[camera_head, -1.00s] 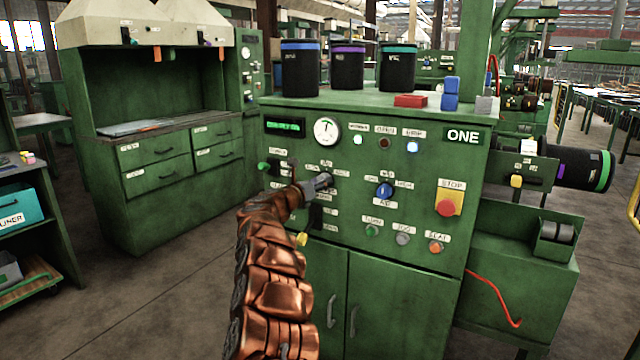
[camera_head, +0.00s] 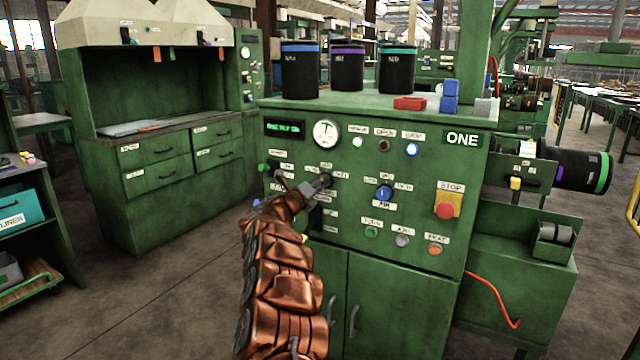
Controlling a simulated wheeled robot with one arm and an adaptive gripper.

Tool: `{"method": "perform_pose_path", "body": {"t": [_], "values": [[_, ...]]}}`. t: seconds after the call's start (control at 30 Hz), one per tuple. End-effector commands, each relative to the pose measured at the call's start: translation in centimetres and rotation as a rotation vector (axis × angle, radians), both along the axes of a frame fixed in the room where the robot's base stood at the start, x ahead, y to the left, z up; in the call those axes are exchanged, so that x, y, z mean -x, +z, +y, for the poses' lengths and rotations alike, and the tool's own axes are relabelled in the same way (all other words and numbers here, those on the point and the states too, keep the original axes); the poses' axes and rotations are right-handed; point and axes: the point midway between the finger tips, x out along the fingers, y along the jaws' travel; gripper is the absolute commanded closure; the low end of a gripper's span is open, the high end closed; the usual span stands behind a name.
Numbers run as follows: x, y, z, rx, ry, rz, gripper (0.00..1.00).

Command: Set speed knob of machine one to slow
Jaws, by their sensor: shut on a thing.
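Machine one is the green cabinet with the ONE sign (camera_head: 462,138) at its upper right. My gripper (camera_head: 318,186) is at the left middle of its front panel, below the round gauge (camera_head: 326,133). It is shut on a small dark knob (camera_head: 326,180), which is mostly hidden by the gripper. Small labels surround this knob, but their words are too blurred to read. A separate blue knob (camera_head: 384,192) sits to the right, apart from my gripper. My copper-coloured arm reaches up to the panel from below and covers part of its lower left.
A red stop button (camera_head: 445,210) on a yellow plate is at the panel's right. Black rolls (camera_head: 347,72) and red and blue blocks (camera_head: 409,103) stand on top. Cabinet doors (camera_head: 400,300) are below.

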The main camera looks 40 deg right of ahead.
Motion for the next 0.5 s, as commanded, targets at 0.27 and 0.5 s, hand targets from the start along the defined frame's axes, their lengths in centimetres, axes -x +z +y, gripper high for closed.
{"method": "perform_pose_path", "body": {"t": [0.27,0.5], "values": [[0.11,0.28,-0.06,0.076,-0.002,0.252,0.94],[0.16,0.26,-0.09,0.142,-0.001,0.472,0.94]]}}
